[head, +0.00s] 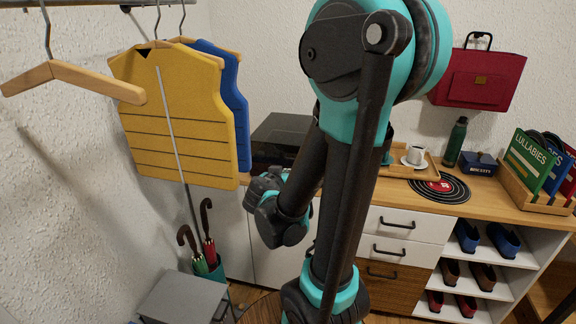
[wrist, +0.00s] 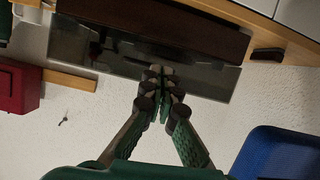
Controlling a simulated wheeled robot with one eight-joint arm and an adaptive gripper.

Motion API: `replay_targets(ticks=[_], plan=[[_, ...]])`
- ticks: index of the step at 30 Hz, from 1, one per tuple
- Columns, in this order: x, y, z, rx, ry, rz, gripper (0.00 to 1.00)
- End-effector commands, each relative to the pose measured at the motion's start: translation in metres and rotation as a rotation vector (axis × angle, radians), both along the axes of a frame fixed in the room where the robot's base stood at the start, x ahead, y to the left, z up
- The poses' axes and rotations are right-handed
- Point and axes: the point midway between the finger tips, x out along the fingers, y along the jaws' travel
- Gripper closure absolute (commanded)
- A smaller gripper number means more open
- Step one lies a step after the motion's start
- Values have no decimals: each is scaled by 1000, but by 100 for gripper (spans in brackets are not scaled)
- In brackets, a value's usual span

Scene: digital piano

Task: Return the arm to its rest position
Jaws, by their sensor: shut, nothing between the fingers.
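My arm, teal and black, stands upright in the middle of the head view, with its forearm bent down and to the left in front of the cabinet. I cannot make out the fingers in the head view. In the wrist view my gripper (wrist: 162,80) has its two green fingers brought together at the tips, with nothing between them. The fingertips overlap a dark, glossy box-shaped thing (wrist: 110,55) in that view; I cannot tell how far apart they are.
A yellow vest (head: 172,115) and a blue vest (head: 238,110) hang at the left. A wooden-topped cabinet (head: 480,200) carries a black box (head: 280,135), a green bottle (head: 455,142) and a record rack (head: 530,190). A red bag (head: 478,80) hangs behind. An umbrella stand (head: 215,270) is below.

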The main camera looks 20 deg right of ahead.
Motion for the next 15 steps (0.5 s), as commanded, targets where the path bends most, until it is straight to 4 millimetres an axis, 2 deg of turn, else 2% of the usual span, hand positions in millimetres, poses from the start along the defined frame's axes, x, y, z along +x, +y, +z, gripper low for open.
replay_targets(ticks=[8,11,15], plan=[[-9,-1,-8,4,33,-4,100],[-24,-7,-24,21,130,-11,100],[-61,-8,-62,78,364,26,100]])
